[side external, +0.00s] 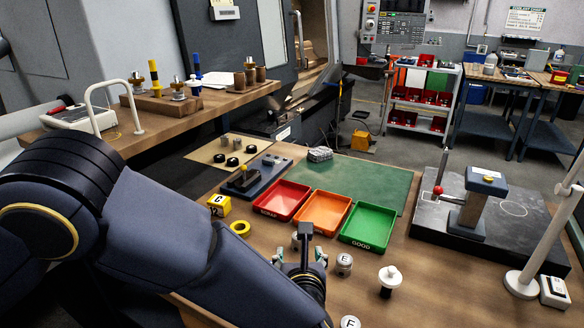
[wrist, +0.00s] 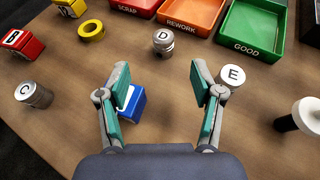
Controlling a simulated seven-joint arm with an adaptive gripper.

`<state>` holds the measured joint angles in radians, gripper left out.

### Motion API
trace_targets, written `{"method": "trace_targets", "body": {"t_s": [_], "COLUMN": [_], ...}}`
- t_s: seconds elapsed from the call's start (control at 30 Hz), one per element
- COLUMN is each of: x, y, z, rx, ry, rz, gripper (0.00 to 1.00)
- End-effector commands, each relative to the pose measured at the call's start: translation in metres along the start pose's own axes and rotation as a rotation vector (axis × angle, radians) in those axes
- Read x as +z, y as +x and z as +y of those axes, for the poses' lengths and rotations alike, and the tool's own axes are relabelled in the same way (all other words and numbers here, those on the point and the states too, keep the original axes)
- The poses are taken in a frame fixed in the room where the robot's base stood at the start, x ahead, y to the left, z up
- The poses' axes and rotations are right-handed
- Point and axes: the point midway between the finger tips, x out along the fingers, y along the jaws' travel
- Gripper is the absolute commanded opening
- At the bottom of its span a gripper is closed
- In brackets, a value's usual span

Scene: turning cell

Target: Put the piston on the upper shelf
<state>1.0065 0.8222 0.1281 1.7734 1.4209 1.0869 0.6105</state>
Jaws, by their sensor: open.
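Several metal cylinders that could be the piston stand on the wooden bench, with letters on their tops. In the wrist view, cylinder C (wrist: 34,96) is at the left, D (wrist: 163,44) is ahead between my fingers' lines, and E (wrist: 229,78) is just outside the right finger. E (side external: 344,264) also shows in the side view. My gripper (wrist: 161,75) is open and empty above the bench; in the side view it (side external: 299,262) is near the front of the bins. The raised wooden shelf (side external: 212,103) is at upper left and holds several parts.
Red, orange and green bins (side external: 369,225) lie behind my gripper. A blue block (wrist: 131,104) is by the left finger. A yellow ring (wrist: 91,31) and red block (wrist: 21,43) are farther left. A white knob (side external: 390,275) is at right. A white rail (side external: 99,108) rises at the shelf's front.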

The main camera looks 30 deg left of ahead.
Motion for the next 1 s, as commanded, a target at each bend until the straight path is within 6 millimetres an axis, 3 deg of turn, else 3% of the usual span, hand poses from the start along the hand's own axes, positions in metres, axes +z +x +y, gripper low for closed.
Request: {"method": "trace_targets", "body": {"t_s": [0.1, 0.3, 0.47, 0.8, 1.0], "x": [0.000, 0.000, 0.000, -0.003, -0.003], "y": [0.030, 0.063, 0.074, 0.120, 0.123], "z": [0.001, 0.000, 0.000, -0.005, -0.006], "rx": [0.005, 0.002, 0.001, 0.002, 0.000], "ry": [0.000, -0.002, -0.002, -0.002, -0.003], "rz": [-0.001, 0.001, 0.001, 0.000, 0.001], "gripper": [0.66, 0.66, 0.66, 0.66, 0.66]}}
